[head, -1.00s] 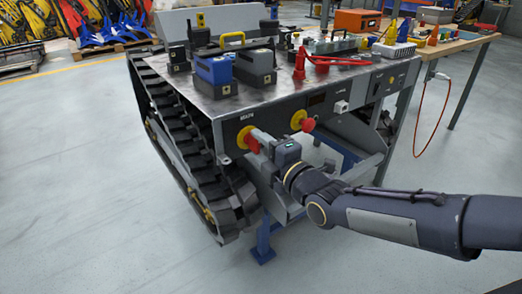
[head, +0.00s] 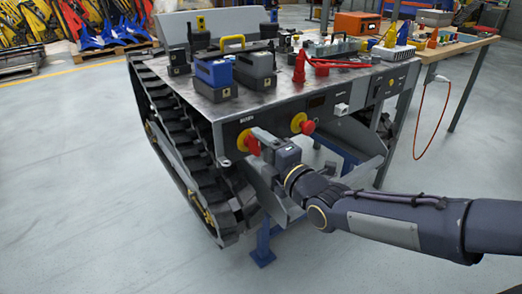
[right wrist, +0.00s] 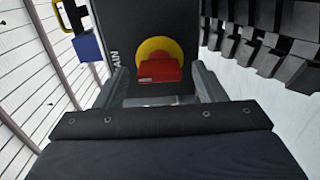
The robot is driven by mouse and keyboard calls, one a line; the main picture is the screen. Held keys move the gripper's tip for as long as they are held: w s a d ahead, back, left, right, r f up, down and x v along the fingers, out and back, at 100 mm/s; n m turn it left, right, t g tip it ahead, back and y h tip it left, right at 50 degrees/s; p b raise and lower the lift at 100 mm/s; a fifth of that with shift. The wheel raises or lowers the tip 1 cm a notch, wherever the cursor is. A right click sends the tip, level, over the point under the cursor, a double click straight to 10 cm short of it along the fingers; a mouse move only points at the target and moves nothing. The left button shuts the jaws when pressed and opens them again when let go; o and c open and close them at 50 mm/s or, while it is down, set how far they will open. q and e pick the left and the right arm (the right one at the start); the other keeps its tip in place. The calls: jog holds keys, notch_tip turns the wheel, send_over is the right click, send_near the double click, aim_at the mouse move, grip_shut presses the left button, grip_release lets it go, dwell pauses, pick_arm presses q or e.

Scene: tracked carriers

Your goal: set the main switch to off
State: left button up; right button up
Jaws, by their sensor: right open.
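The main switch (head: 252,145) is a red handle on a yellow disc, at the left end of the carrier's dark front panel, under a white label. In the right wrist view, the red handle (right wrist: 159,70) lies crosswise to the label's writing, so it looks about upright on the panel. My right gripper (head: 263,145) is open in front of the switch. In the right wrist view, its fingers (right wrist: 161,88) stand apart to either side of the handle, with gaps; I see no contact. My left gripper is not in view.
A red mushroom button (head: 307,127) on a yellow base sits right of the switch. The carrier top (head: 207,98) bears blue and dark boxes and a red lever. The black track (head: 180,135) runs along the left. A wooden bench (head: 440,46) stands behind right.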

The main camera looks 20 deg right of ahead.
jog(key=p+v, duration=0.2)
jog(key=v, duration=0.5)
jog(key=shift+s+d, duration=0.15)
jog(key=shift+s, duration=0.2)
jog(key=s+d+f+m+g+h, duration=0.5)
jog(key=s+f+m, duration=0.3)
jog(key=m, duration=0.6)
jog(key=s+a+f+m+g+y+p, duration=0.1)
jog(key=s+a+f+m+g+y, duration=0.15)
jog(key=s+m+g, duration=0.6)
jog(key=s+r+m+t+p, duration=0.1)
jog(key=s+r+t+p, duration=0.1)
jog(key=r+p, duration=3.5)
jog(key=shift+s+d+p, duration=0.15)
jog(key=shift+s+p, duration=0.3)
jog(key=shift+s, duration=0.05)
